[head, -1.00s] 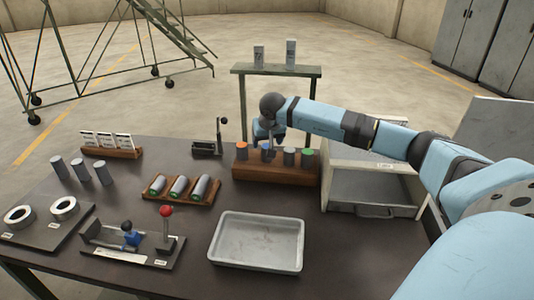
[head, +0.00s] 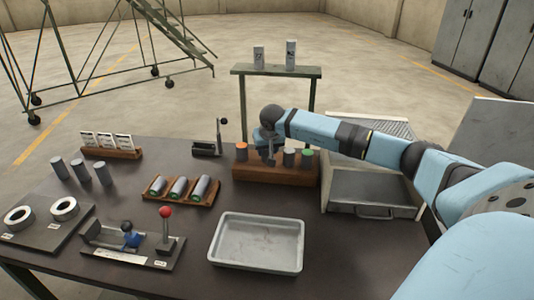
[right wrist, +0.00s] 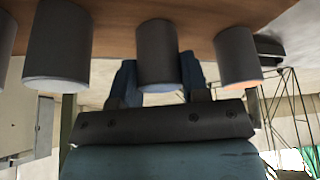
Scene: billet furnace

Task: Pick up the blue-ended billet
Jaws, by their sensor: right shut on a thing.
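The billet rack (head: 270,174) is a brown block at the back of the dark table, holding a row of upright billets. My right gripper (head: 268,157) is down at the blue-ended billet, second from the left, and mostly hides it in the head view. In the right wrist view, this dark grey billet (right wrist: 156,55) with a pale blue end stands between the two fingers of my right gripper (right wrist: 158,78), which is shut on it. It still appears in line with its neighbours. My left gripper is out of view.
An orange-ended billet (head: 241,154) stands close on the left, a grey billet (head: 289,157) and a green-ended billet (head: 307,159) on the right. A grey furnace box (head: 370,190) is right of the rack. An empty metal tray (head: 257,243) lies in front.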

